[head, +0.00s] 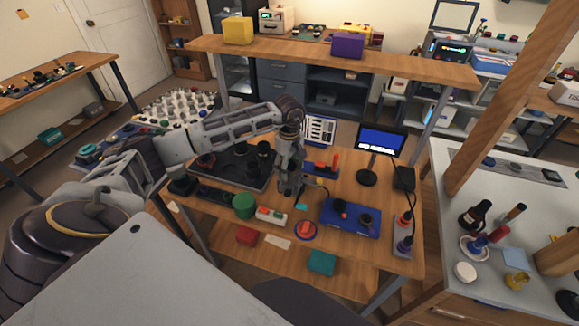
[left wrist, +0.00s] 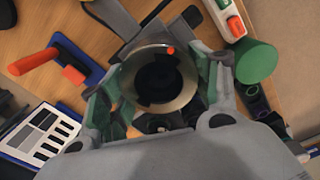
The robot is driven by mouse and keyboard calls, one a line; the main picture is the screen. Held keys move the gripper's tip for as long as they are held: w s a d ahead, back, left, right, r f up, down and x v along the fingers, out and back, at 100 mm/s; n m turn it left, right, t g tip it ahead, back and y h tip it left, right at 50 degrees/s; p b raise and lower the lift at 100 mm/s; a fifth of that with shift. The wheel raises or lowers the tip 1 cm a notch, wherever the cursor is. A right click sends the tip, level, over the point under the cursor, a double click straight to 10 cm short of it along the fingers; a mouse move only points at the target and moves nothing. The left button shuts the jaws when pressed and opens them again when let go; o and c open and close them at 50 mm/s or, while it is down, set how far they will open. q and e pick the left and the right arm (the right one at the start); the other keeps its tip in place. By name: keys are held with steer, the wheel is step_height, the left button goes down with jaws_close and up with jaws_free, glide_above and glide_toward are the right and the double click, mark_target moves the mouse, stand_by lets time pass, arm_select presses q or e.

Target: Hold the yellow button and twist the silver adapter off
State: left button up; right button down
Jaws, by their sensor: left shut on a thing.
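My left gripper (head: 291,188) reaches down over the middle of the wooden workbench. In the left wrist view its green-padded fingers (left wrist: 158,85) are shut on the silver adapter (left wrist: 185,67), one finger on each side of it. The adapter is a shiny round ring with a dark centre and a small red dot on its rim. In the head view the gripper hides the adapter. My right gripper is not in view.
A green cylinder (head: 243,205) and a white box with coloured buttons (head: 271,216) stand close to the gripper. A red lever (head: 332,164), a blue fixture (head: 350,218) and a small screen (head: 383,140) are to the right.

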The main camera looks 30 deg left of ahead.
mark_target(289, 168)
arm_select(q)
steer(key=shift+c, duration=1.2)
steer(key=shift+n, duration=0.3)
steer(key=shift+n, duration=1)
steer(key=shift+r+p, duration=0.5)
steer(key=shift+r, duration=0.7)
steer(key=shift+r+p, duration=1.05)
steer(key=shift+r, duration=1.25)
steer(key=shift+s, duration=0.1)
